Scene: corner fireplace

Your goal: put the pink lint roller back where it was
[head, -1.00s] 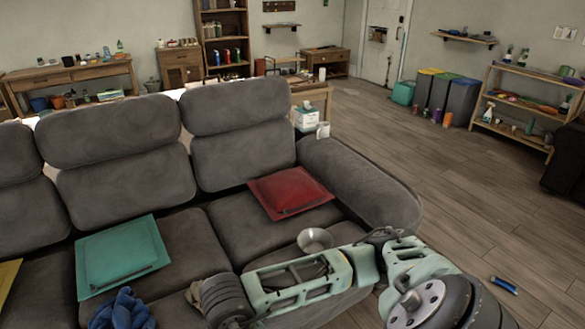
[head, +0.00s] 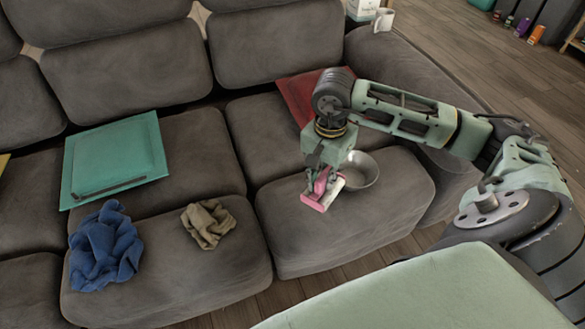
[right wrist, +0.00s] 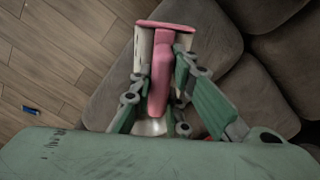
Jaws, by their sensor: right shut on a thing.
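The pink lint roller (head: 316,199) has a pink handle and end with a white roll. My right gripper (head: 322,182) is shut on it, over the right sofa seat in front of the metal bowl. In the right wrist view the lint roller (right wrist: 162,75) lies between the fingers of the right gripper (right wrist: 158,88), its wide end pointing away. Whether the roller touches the cushion I cannot tell. My left gripper is not in view.
The metal bowl (head: 359,171) sits on the right seat. A red cushion (head: 296,96) is partly behind my arm. A beige cloth (head: 208,224), a blue cloth (head: 104,246) and a teal cushion (head: 115,160) lie to the left.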

